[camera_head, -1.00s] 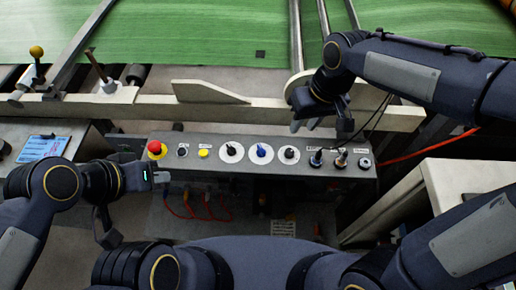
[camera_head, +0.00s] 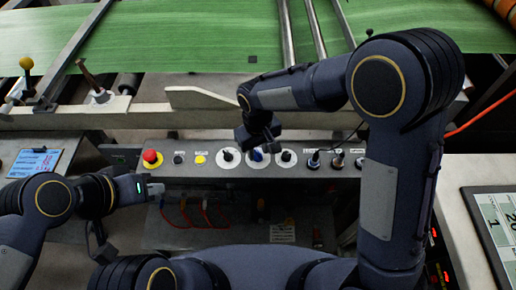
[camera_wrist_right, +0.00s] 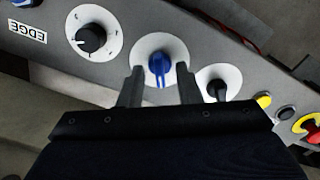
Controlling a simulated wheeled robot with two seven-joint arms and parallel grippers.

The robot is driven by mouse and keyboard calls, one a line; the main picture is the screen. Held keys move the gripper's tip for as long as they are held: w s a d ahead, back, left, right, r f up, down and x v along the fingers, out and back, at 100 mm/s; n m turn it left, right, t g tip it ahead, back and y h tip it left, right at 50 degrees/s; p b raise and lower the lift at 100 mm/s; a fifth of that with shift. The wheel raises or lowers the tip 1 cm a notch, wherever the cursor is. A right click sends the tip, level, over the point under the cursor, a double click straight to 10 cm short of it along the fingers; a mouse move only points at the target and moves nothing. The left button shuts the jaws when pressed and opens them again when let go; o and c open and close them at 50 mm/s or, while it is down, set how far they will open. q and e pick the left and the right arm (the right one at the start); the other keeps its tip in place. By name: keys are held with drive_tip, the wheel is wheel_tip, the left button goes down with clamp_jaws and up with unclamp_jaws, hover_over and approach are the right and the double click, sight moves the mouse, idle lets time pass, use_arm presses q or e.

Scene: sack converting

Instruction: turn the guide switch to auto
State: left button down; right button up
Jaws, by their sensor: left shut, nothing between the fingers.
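A grey control panel (camera_head: 215,171) carries three rotary knobs on white round plates. The middle knob is blue (camera_head: 255,155); it also shows in the right wrist view (camera_wrist_right: 159,63), with its narrow end pointing down in that picture. Black knobs flank it, left (camera_head: 228,155) and right (camera_head: 287,156). The labels are too small to tell which knob is the guide switch. My right gripper (camera_head: 257,142) is open over the blue knob; in the right wrist view its fingers (camera_wrist_right: 160,88) stand either side of it, apart from it. My left gripper (camera_head: 156,189) is shut and empty, below the panel's left end.
A red emergency button (camera_head: 152,159), a black button (camera_head: 179,157) and a yellow button (camera_head: 200,160) are on the panel's left. A pale rail (camera_head: 250,118) runs behind. A screen (camera_head: 494,235) stands at the right.

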drive_tip(key=shift+f, duration=0.1)
clamp_jaws()
idle(0.4)
drive_tip(key=m, duration=0.6)
drive_tip(key=shift+b, duration=0.3)
drive_tip(key=m, duration=0.5)
drive_tip(key=shift+m+p, duration=0.3)
drive_tip(key=shift+m, duration=0.1)
unclamp_jaws()
